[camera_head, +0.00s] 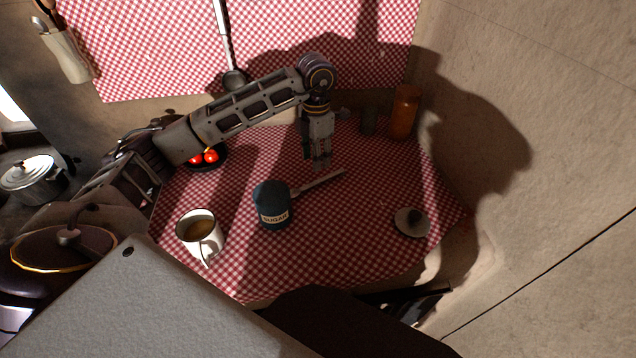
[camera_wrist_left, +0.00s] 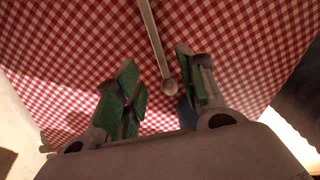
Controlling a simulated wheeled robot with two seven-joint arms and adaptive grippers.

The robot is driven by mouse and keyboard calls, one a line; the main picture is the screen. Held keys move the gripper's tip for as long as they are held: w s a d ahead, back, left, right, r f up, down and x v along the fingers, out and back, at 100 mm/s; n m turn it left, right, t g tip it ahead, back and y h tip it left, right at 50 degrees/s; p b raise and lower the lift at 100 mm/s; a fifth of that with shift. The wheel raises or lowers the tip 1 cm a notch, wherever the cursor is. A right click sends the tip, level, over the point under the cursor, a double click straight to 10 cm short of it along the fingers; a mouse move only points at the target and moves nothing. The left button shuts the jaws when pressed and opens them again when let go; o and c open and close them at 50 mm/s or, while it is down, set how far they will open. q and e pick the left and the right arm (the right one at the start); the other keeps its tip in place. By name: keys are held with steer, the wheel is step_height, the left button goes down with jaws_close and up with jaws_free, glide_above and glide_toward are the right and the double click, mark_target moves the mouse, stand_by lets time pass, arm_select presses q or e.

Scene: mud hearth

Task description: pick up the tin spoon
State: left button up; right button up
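The tin spoon (camera_head: 322,182) lies on the red checked cloth behind the blue sugar jar (camera_head: 273,205), which hides part of it in the head view. My left gripper (camera_head: 320,164) points down just above the cloth, close to the spoon. In the left wrist view the spoon (camera_wrist_left: 157,40) runs down from the top edge, and its rounded end lies between the two green-padded fingers of my left gripper (camera_wrist_left: 165,95). These fingers are apart, with a gap on both sides of the spoon. My right gripper is not in view.
A white mug (camera_head: 200,234) with brown liquid stands left of the sugar jar. A dark plate with red tomatoes (camera_head: 211,156) is under my left arm. An amber jar (camera_head: 404,111) stands at the back right. A small knobbed lid (camera_head: 411,222) lies right. The cloth between is clear.

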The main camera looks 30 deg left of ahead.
mark_target(316, 182)
arm_select(q)
step_height(316, 182, down, 3)
steer(key=shift+f, duration=0.6)
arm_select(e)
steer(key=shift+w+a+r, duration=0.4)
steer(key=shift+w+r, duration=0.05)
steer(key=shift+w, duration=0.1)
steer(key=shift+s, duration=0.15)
arm_select(q)
steer(key=shift+f, duration=0.1)
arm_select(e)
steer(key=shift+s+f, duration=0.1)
arm_select(q)
steer(key=shift+f, duration=0.2)
step_height(316, 182, down, 4)
steer(key=shift+a+r+b, duration=0.1)
steer(key=shift+r+b, duration=0.05)
steer(key=shift+b, duration=0.15)
steer(key=shift+f, duration=0.4)
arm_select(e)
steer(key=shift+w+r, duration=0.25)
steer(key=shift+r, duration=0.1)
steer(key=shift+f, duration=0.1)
